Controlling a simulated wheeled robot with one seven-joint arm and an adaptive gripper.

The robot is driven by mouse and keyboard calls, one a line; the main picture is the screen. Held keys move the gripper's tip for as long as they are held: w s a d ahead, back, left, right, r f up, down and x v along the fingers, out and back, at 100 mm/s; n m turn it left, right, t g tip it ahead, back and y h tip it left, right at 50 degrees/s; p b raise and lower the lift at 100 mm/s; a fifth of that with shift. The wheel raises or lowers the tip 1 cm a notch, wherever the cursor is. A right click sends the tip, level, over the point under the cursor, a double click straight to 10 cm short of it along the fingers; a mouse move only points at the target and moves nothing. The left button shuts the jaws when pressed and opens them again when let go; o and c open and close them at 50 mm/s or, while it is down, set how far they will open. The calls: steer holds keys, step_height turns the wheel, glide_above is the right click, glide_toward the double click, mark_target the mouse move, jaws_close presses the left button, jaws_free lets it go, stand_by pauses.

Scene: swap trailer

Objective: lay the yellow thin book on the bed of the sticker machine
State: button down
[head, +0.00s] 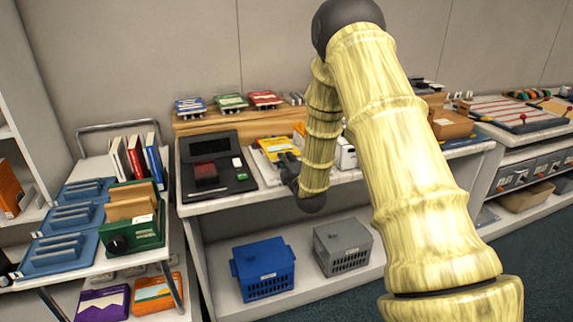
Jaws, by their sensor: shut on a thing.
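The yellow thin book (276,147) is over the right part of the counter, just right of a black machine (216,168), which looks like the sticker machine. The machine has a dark reddish panel and small green and white parts on its right side. My gripper (287,168) is at the book's near right edge, dark and small, shut on the book. My arm hides part of the gripper and what lies right of it. I cannot tell whether the book touches the white surface below it.
A blue basket (263,270) and a grey basket (342,247) stand on the lower shelf. A cart at the left holds blue racks (62,218), upright books and a green box (133,232). Small red, green and blue items line the wooden ledge (235,120) behind the machine.

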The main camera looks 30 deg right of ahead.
steer(key=shift+d+f, duration=0.1)
steer(key=shift+f, duration=0.8)
steer(key=shift+f, duration=0.1)
steer(key=c, duration=1.5)
jaws_free()
